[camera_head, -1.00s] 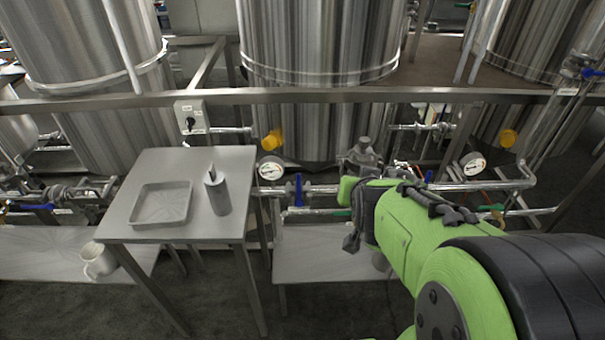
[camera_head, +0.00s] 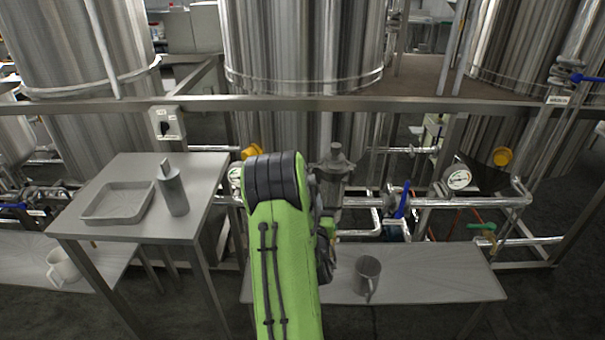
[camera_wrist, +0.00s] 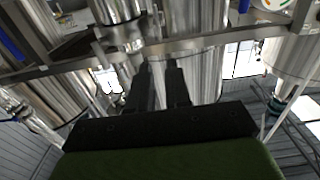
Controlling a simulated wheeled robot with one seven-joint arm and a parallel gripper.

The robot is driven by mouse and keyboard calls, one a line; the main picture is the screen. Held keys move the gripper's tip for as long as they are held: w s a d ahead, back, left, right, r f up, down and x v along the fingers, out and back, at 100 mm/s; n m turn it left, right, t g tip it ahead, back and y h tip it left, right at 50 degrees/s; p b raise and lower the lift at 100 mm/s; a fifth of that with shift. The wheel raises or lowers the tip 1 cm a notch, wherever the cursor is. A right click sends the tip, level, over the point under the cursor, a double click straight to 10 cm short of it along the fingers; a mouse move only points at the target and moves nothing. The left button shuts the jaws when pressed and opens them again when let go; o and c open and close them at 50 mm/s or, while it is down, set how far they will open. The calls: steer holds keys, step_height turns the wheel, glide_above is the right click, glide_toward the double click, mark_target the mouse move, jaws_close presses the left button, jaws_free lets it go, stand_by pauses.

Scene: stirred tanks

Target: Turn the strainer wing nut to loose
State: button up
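The strainer is most likely the upright metal body (camera_head: 334,182) with a narrow top, on the pipework just right of my arm in the head view. Its wing nut is too small to make out there. In the wrist view my gripper (camera_wrist: 160,72) shows two dark fingers held apart, with nothing between them. Beyond the fingertips are steel cylinders and a pipe. I cannot tell which of them is the strainer. In the head view my green arm hides most of the gripper, so its distance to the strainer is unclear.
A grey table (camera_head: 140,228) at left holds a tray (camera_head: 118,215) and a bottle (camera_head: 173,192). A low bench (camera_head: 440,285) carries a metal mug (camera_head: 367,278). A white mug (camera_head: 62,266) is at left. A frame rail (camera_head: 420,104) crosses before the tanks. Gauges and a blue-handled valve (camera_head: 403,200) line the pipes.

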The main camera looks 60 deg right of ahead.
mark_target(312, 172)
steer(key=p+x, duration=0.1)
steer(key=x, duration=0.3)
steer(key=p+x, duration=0.2)
steer(key=x, duration=0.2)
steer(key=p+x, duration=0.2)
steer(key=x, duration=0.2)
steer(key=shift+w+d+r, duration=0.15)
steer(key=shift+d+r, duration=0.15)
steer(key=shift+d, duration=0.05)
steer(key=shift+w+d+f+p, duration=0.1)
steer(key=shift+d+f+p, duration=0.1)
steer(key=shift+d+p, duration=0.1)
jaws_close()
